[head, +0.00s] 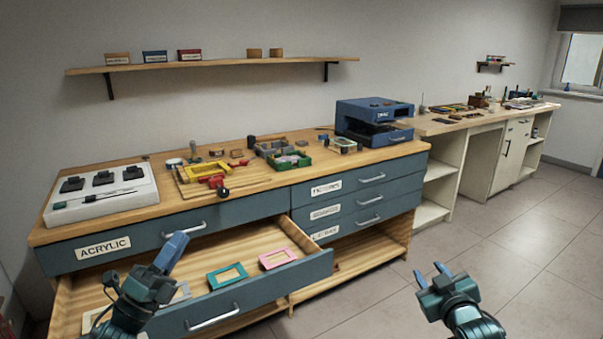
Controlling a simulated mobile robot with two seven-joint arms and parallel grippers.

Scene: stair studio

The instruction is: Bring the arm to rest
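My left gripper (171,252) is over the open lower drawer at the left, its blue fingers pointing up and away from me. The fingers overlap in this view, so the gap between them is unclear, and I see nothing held. My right gripper (431,274) is over the bare floor to the right of the workbench. Its two fingertips stand apart with nothing between them.
The open drawer (213,322) juts out and holds a teal frame (227,276), a pink frame (277,258) and other frames partly hidden by my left arm. The wooden workbench (255,193) carries tools and a blue machine (373,115). The tiled floor (530,255) at the right is clear.

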